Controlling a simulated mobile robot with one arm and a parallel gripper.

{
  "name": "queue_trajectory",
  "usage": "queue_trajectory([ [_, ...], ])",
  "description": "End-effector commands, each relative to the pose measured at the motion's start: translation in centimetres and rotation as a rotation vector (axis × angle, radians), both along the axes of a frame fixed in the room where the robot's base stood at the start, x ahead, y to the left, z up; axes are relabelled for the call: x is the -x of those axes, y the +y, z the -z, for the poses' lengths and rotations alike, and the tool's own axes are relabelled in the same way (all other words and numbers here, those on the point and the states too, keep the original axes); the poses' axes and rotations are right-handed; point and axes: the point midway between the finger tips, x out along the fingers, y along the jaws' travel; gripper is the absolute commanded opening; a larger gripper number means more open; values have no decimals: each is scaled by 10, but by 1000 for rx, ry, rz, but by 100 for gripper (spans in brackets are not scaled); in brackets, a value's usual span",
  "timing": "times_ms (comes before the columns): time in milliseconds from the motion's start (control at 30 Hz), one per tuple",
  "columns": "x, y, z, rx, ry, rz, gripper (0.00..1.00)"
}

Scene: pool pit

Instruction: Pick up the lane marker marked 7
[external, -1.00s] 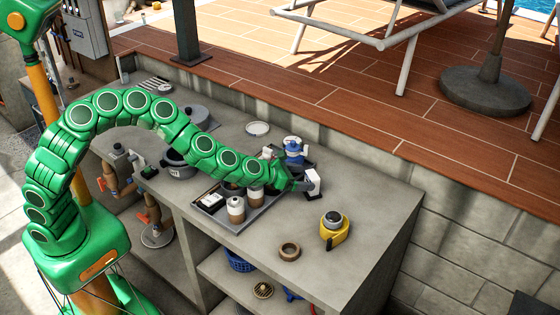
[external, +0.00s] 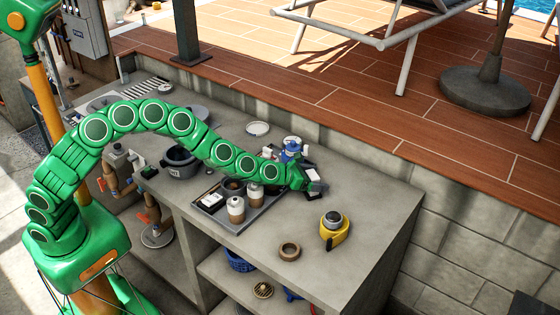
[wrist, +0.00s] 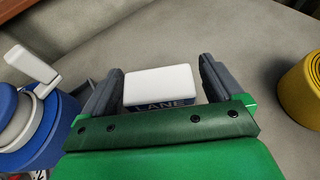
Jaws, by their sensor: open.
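A white block with a blue face reading "LANE" (wrist: 162,78), the lane marker, stands on the grey counter between my fingers in the wrist view. Its number is hidden behind my gripper's green body. My gripper (wrist: 161,68) is open, with one dark finger on each side of the marker. A gap shows at the right finger; at the left I cannot tell whether it touches. In the external view my gripper (external: 314,180) is low over the counter, right of the blue and white valve-like item (external: 291,148), and mostly covers the marker.
A grey tray (external: 262,213) holding bottles lies left of my gripper. The counter's right end is clear. A raised tiled deck borders the back.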

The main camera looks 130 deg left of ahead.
Motion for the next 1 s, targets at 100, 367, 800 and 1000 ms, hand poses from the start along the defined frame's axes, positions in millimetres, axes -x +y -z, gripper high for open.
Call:
queue_trajectory([
  [100,-2,3,2,0,1,0,94],
  [367,-3,5,3,0,-1,0,94],
  [800,-3,5,3,0,0,0,35],
  [1000,-3,5,3,0,0,0,33],
])
